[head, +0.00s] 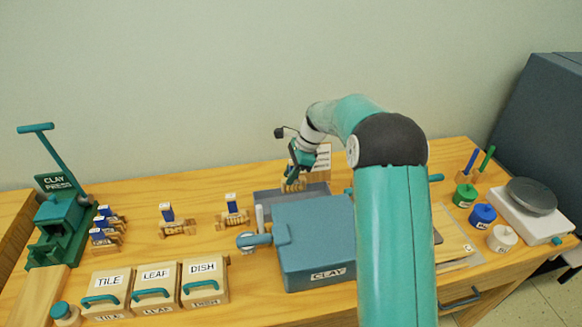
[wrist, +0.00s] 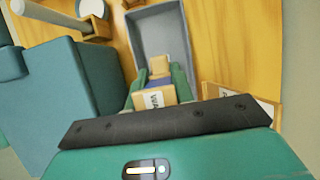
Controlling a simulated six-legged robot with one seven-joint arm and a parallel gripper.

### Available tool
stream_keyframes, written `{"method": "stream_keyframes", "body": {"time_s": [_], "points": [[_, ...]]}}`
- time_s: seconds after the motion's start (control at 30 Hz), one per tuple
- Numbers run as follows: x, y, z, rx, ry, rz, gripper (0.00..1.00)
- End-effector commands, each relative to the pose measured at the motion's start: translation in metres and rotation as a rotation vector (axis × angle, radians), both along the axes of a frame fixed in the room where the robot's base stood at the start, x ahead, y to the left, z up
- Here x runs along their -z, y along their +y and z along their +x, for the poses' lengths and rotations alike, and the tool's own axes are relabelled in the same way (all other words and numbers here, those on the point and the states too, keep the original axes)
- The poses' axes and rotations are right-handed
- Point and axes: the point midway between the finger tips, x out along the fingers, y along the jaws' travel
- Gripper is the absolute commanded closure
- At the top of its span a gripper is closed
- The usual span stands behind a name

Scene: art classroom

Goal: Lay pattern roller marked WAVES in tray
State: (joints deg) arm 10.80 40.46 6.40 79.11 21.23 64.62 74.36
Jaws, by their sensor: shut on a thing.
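My gripper (head: 296,174) is shut on the pattern roller (head: 293,186), a light wooden piece. In the wrist view the roller (wrist: 154,98) sits between the green fingers, and its white label shows letters that look like WAVES, partly cut off. The grey tray (head: 265,196) lies on the table behind the clay box. In the wrist view the tray (wrist: 138,35) extends away beyond the fingers, and the roller appears over its near end. I cannot tell whether the roller touches the tray floor.
The blue-grey CLAY box (head: 315,235) stands just in front of the tray. A white card (head: 322,158) stands behind my gripper. Other rollers on wooden stands (head: 177,227) and the clay press (head: 58,225) are to the left. Labelled boxes (head: 152,290) line the front.

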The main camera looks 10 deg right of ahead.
Motion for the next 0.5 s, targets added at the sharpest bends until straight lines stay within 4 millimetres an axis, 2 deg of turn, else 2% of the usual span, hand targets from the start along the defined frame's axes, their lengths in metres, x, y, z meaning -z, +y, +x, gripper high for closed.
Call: {"method": "stream_keyframes", "body": {"time_s": [0.5], "points": [[0.047, 0.002, 0.000, -0.001, 0.002, 0.001, 1.00]]}}
